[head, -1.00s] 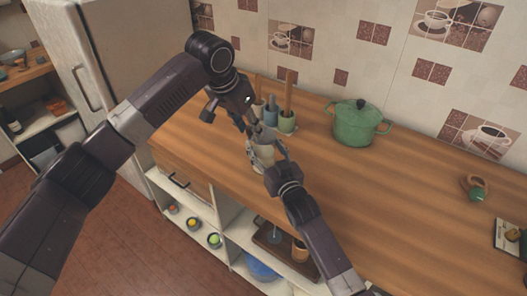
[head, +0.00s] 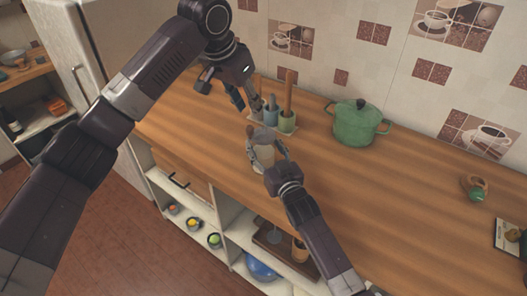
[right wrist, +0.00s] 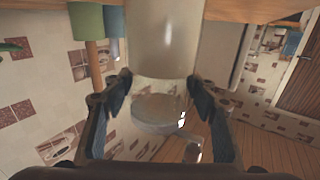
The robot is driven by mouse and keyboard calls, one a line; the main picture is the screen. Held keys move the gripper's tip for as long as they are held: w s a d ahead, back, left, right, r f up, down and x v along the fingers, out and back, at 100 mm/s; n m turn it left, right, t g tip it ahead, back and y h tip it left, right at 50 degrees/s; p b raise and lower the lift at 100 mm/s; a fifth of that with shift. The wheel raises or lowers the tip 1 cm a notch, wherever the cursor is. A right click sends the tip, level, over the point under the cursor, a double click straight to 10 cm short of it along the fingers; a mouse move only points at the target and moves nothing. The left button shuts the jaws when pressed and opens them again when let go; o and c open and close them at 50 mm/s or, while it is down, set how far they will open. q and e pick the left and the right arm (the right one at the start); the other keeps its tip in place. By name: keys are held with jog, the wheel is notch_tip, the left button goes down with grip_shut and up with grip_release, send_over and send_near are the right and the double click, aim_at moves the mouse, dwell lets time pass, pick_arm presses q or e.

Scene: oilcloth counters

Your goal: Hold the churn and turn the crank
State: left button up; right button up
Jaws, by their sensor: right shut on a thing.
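The churn (head: 265,156) is a small pale jar with a grey lid (head: 263,134), upright near the counter's front edge. My right gripper (head: 267,148) is shut around it, one finger on each side. The right wrist view shows the churn upside down: its pale body (right wrist: 167,40), its clear-grey lid (right wrist: 158,108), and a crank knob (right wrist: 191,152) off to one side, between the fingers (right wrist: 160,96). My left gripper (head: 246,101) hangs above and behind the churn, apart from the lid. Its fingers are spread and nothing shows between them.
Several utensil cups (head: 286,122), one with a tall wooden handle, stand close behind the churn. A green lidded pot (head: 357,126) is to the right. The wooden counter (head: 400,195) between the pot and the front edge is clear. A fridge (head: 80,35) stands at left.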

dwell(0.4)
jog(key=o, duration=1.9)
jog(key=shift+c, duration=0.2)
